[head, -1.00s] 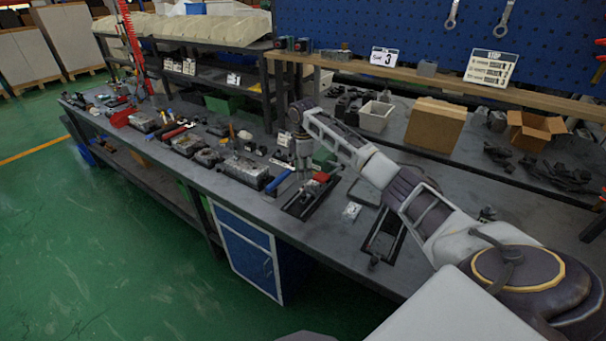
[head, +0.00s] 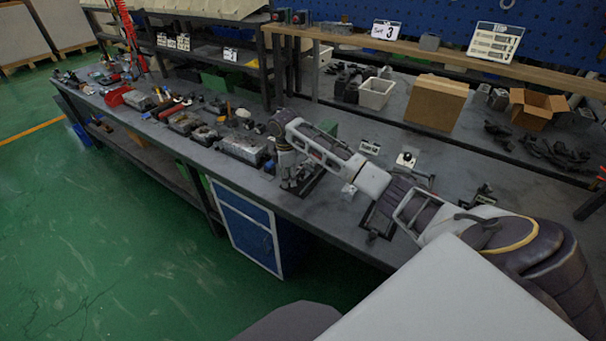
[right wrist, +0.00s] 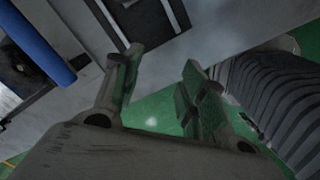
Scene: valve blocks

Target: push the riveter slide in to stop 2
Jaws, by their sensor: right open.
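My right gripper (head: 290,183) is at the bench's front edge and hides most of the riveter there. Only part of a dark base (head: 312,183) shows beside it, so I cannot make out the slide or its stops. In the right wrist view the fingers (right wrist: 160,75) are apart with nothing between them; bench edge and green floor show behind. A blue cylinder (right wrist: 36,38), perhaps a handle, lies to the left of the fingers, apart from them. A dark rectangular frame (right wrist: 145,14) lies above them. My left gripper is not in view.
Grey valve blocks (head: 243,148) and small parts line the bench to the left. A black frame fixture (head: 378,218) stands to the right under my forearm. A white bin (head: 376,93), a closed carton (head: 436,102) and an open carton (head: 537,107) stand behind.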

